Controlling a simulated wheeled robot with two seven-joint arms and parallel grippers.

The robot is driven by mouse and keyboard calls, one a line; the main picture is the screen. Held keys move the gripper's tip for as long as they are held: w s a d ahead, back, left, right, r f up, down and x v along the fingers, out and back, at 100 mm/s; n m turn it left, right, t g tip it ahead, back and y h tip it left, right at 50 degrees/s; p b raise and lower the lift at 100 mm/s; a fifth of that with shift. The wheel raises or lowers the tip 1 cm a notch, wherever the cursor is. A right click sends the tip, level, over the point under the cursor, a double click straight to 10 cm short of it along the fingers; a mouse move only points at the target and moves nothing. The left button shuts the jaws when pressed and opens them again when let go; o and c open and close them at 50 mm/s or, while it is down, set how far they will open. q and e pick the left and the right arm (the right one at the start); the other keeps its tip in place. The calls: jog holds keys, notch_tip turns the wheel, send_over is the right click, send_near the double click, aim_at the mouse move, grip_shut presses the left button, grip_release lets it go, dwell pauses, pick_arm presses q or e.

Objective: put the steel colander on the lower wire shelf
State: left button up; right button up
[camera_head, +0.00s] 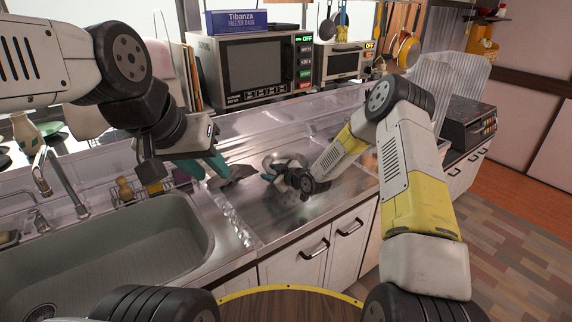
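A shiny round steel thing, which looks like the colander (284,159), lies on the metal counter (300,210) right of the sink. My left gripper (212,170) is to the left, above the counter by the sink edge. Its teal fingers look apart, with nothing seen between them. I cannot make out the lower wire shelf.
The sink (110,240) with its faucet (60,175) is at the left. A microwave (250,70) with a blue freezer-bag box (236,20) on it and a toaster oven (340,62) stand behind. The counter's front right is clear.

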grip_shut()
dwell(1.4)
